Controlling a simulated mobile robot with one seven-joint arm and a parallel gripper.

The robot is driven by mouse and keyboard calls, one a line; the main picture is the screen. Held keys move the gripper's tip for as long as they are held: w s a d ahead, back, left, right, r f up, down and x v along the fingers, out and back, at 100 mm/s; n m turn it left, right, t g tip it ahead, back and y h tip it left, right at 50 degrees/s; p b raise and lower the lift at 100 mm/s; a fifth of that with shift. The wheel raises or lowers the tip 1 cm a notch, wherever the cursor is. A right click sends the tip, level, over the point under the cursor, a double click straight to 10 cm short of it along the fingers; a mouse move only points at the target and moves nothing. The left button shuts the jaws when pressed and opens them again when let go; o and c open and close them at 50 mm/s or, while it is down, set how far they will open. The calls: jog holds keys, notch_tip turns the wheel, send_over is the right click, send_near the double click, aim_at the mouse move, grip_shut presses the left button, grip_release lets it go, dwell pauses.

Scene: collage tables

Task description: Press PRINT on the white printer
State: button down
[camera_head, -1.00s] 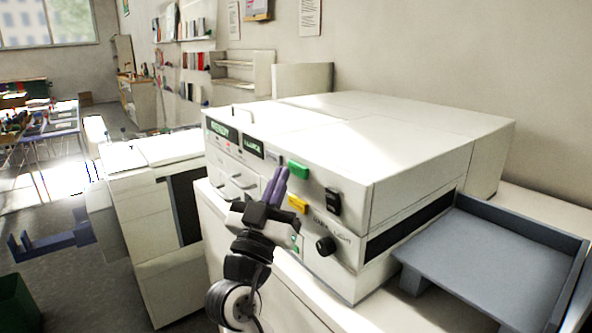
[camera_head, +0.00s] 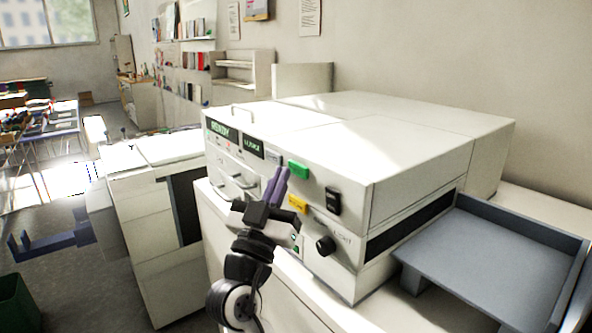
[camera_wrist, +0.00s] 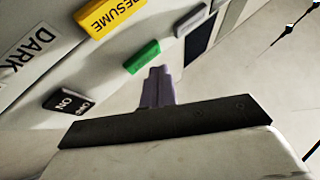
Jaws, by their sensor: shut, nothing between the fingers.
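The white printer (camera_head: 420,150) stands on a white cabinet, its front panel turned toward the left. A green button (camera_head: 298,169) is on the panel, with a yellow button (camera_head: 298,203) below it. In the wrist view, the yellow button reads RESUME (camera_wrist: 110,14) and the green button (camera_wrist: 142,57) shows no legible word; I cannot read PRINT anywhere. My gripper (camera_head: 280,173) is shut and empty, its purple fingers together in front of the panel, just left of the green button. In the wrist view, the fingertips (camera_wrist: 158,70) appear close beside the green button; I cannot tell whether they touch the panel.
A black switch (camera_head: 333,201), marked ON in the wrist view (camera_wrist: 68,102), and a black knob (camera_head: 326,245) are nearby. A grey button (camera_wrist: 190,20) lies beyond the green one. The display (camera_head: 221,131) reads READY. A grey tray (camera_head: 490,260) extends at right.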

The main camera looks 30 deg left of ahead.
jog(key=shift+w+d, duration=0.1)
jog(key=shift+w, duration=0.25)
jog(key=shift+w+d+b, duration=0.2)
jog(key=shift+w+b, duration=0.1)
jog(key=shift+w, duration=0.1)
dwell(0.7)
jog(key=shift+s, duration=0.1)
jog(key=shift+s+a, duration=0.35)
jog(key=shift+s, duration=0.35)
jog(key=shift+s+b, duration=0.1)
jog(key=shift+b, duration=0.2)
jog(key=shift+s+a+b, duration=0.15)
jog(key=shift+s+a, duration=0.15)
jog(key=shift+s, duration=0.45)
jog(key=shift+s+a+b, duration=0.15)
jog(key=shift+s+a, duration=0.2)
jog(key=shift+s, duration=0.35)
jog(key=shift+s+a+b, duration=0.15)
jog(key=shift+s+a, duration=0.15)
jog(key=shift+s, duration=0.45)
